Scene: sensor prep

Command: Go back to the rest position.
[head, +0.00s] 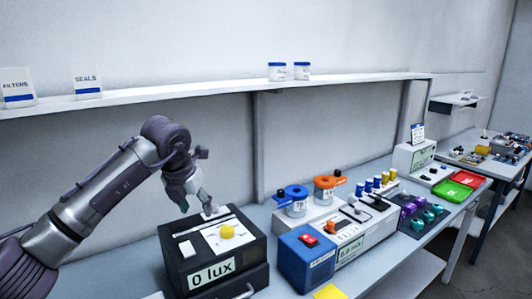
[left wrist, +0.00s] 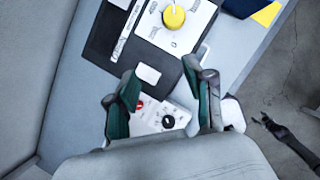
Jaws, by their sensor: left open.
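My left gripper (head: 205,207) hangs from the left arm above the rear part of the black box with the "0 lux" display (head: 211,274). In the left wrist view the left gripper (left wrist: 166,88) has its green-padded fingers spread apart with nothing held between them. The yellow knob (head: 227,231) on the box's white top panel stands clear of the fingers; it also shows in the left wrist view (left wrist: 173,16).
A blue box with a red switch (head: 307,240) stands right of the black box. Red (head: 466,179) and green (head: 452,190) trays lie farther right. A wall shelf (head: 200,92) runs behind the arm.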

